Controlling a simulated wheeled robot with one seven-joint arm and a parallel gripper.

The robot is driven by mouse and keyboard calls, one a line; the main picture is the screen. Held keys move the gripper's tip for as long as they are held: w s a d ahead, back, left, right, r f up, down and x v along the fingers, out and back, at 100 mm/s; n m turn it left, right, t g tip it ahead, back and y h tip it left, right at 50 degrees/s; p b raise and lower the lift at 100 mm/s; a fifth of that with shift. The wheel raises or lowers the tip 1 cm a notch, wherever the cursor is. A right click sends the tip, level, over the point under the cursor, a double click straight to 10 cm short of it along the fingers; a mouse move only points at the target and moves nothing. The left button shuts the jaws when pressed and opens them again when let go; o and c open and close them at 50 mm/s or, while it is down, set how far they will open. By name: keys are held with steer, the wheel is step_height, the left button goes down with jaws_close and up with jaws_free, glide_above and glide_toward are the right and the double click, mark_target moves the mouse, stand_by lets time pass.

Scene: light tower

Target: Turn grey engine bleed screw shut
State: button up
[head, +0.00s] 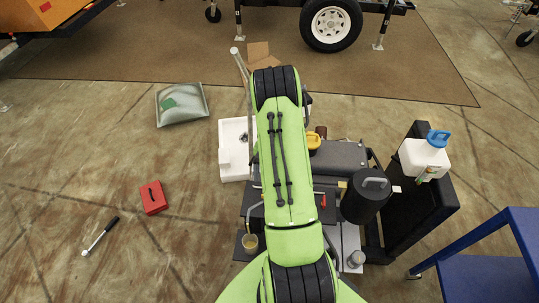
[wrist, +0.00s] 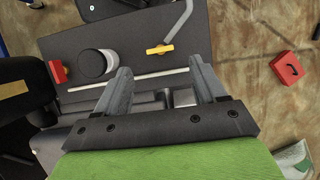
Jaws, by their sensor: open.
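My gripper (wrist: 160,72) is open in the wrist view, its two grey fingers spread above the dark engine unit (wrist: 130,40). Nothing is held between them. Dark and grey engine parts (wrist: 185,97) show between and below the fingers. I cannot pick out the grey bleed screw for certain. In the head view my green arm covers the middle of the engine (head: 340,155) and hides the gripper.
A black canister (head: 365,198) stands at the engine's right. A white jug with a blue cap (head: 425,158) is on a black stand. A red box (head: 153,197) and ratchet (head: 100,237) lie on the left floor. A blue table (head: 490,275) is at right.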

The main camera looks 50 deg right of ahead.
steer(key=p+v, duration=0.2)
steer(key=v, duration=0.7)
